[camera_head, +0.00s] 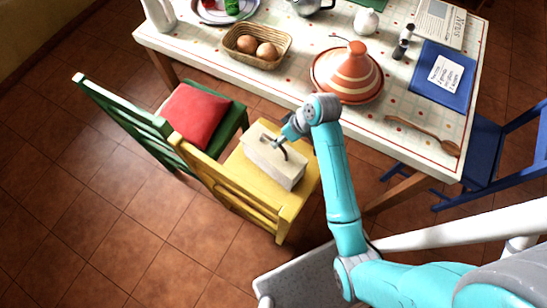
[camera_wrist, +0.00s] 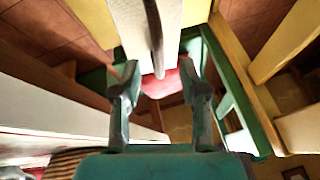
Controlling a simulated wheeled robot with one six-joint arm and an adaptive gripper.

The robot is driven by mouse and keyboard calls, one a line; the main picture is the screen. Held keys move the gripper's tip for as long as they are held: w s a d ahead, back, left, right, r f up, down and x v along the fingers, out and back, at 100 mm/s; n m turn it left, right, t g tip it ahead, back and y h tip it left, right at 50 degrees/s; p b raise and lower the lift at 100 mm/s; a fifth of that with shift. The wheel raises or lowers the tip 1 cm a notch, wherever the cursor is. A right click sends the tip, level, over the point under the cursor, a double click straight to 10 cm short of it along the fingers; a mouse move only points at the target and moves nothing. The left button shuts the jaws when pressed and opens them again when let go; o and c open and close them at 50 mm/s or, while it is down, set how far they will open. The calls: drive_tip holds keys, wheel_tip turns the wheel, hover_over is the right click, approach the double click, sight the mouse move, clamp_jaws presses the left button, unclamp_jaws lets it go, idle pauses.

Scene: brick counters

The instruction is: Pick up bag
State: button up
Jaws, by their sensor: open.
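The bag (camera_head: 268,162) is a pale beige, box-shaped thing lying on the seat of the yellow chair (camera_head: 288,217). A dark strap or handle shows at its top. My gripper (camera_head: 281,148) is over the bag, close to its top, and partly hides it. In the wrist view my gripper (camera_wrist: 160,70) is open, its two fingers apart. A pale part of the bag (camera_wrist: 180,30) with the dark handle (camera_wrist: 154,35) shows ahead, lined up with the gap between the fingertips. Whether the fingers touch it I cannot tell.
A green chair with a red cushion (camera_head: 194,115) stands left of the yellow chair. The table (camera_head: 300,85) is behind, with an egg basket (camera_head: 232,51), a striped tagine (camera_head: 347,82) and a wooden spoon (camera_head: 425,134) on it. A blue chair (camera_head: 481,150) is at right.

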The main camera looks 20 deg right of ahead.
hover_over(273, 155)
drive_tip(key=w+d, duration=0.1)
drive_tip(key=f, duration=0.4)
drive_tip(key=shift+w+d+f, duration=0.15)
drive_tip(key=shift+d+f, duration=0.05)
drive_tip(key=shift+f, duration=0.1)
clamp_jaws()
